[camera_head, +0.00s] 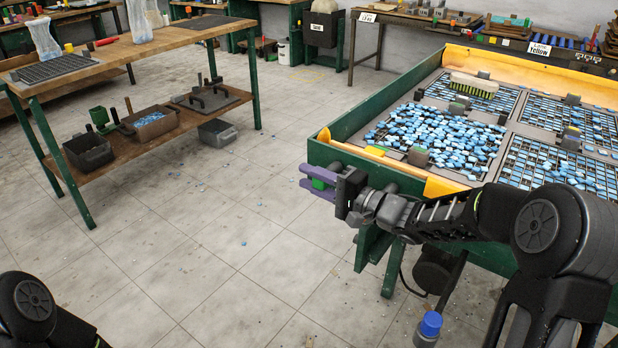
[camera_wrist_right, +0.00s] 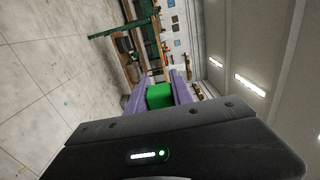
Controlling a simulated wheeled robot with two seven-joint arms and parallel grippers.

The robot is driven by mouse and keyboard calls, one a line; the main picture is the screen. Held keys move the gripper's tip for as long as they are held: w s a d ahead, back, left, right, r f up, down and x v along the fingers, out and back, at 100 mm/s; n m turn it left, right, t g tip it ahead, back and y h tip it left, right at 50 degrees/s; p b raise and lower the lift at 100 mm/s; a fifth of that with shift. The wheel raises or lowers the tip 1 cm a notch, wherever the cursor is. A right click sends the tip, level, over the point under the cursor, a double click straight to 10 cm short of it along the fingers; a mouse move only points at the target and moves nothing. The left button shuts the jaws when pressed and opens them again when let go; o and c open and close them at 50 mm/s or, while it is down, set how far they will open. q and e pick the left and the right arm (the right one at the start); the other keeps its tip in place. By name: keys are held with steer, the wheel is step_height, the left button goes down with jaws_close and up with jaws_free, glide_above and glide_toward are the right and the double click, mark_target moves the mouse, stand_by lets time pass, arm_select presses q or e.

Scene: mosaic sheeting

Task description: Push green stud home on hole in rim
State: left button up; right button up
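My right gripper (camera_head: 318,184) has purple fingers and is at the near left side of the big green-sided table. It is shut on a green stud (camera_head: 320,184), which lies between the fingers. In the right wrist view the green stud (camera_wrist_right: 159,96) fills the gap between the two purple fingers. The table's rim (camera_head: 390,160) is orange-yellow along this side, just beyond the gripper. I cannot make out the hole in the rim.
The table holds grid trays heaped with blue tiles (camera_head: 440,135) and a brush (camera_head: 474,84). A wooden workbench (camera_head: 150,48) with a lower shelf of bins stands at the left. The tiled floor between is open, with scattered tile bits.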

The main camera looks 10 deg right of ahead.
steer(key=o, duration=0.5)
steer(key=shift+a, duration=0.1)
